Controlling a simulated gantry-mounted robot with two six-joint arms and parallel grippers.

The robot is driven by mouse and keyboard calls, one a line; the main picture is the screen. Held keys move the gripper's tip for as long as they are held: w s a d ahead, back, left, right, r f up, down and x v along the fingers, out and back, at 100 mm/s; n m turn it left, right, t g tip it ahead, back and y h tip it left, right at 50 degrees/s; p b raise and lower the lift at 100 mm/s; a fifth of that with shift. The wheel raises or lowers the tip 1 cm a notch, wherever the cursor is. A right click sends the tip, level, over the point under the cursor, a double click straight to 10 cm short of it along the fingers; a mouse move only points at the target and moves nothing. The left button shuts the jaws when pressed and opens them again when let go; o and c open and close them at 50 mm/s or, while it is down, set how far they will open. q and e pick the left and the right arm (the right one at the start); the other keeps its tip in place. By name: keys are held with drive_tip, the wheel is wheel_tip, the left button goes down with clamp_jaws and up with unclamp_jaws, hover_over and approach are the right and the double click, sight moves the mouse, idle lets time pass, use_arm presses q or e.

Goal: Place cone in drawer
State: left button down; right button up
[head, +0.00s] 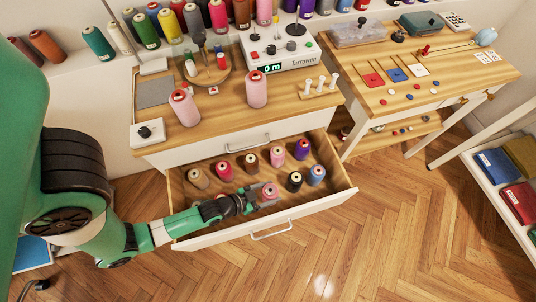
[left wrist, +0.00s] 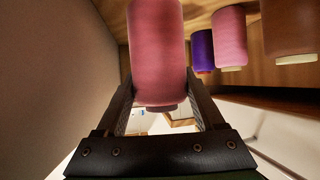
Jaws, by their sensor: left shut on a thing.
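The drawer (head: 318,210) under the left worktop is pulled open and holds several thread cones. My left gripper (head: 250,204) reaches in over the drawer's front part from the left. It is shut on a pink cone (head: 269,189), which is upright or nearly so. In the left wrist view the pink cone (left wrist: 157,50) is between both fingers. Whether its base touches the drawer floor is hidden. A black cone (head: 294,181) and a blue cone (head: 316,175) stand to its right. My right gripper is not seen.
A back row holds tan (head: 198,178), brown (head: 250,162) and purple (head: 302,149) cones, with pink ones between. Two pink cones (head: 184,107) (head: 256,91) stand on the worktop above. The drawer's right end and the floor in front are clear.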

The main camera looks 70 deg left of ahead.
use_arm(q)
wheel_tip(320, 180, down, 4)
drive_tip(key=b, duration=0.3)
drive_tip(key=shift+f, duration=0.1)
unclamp_jaws()
drive_tip(key=shift+r+p, duration=0.25)
drive_tip(key=shift+p, duration=0.05)
drive_tip(key=v, duration=0.5)
drive_tip(key=shift+s, duration=0.2)
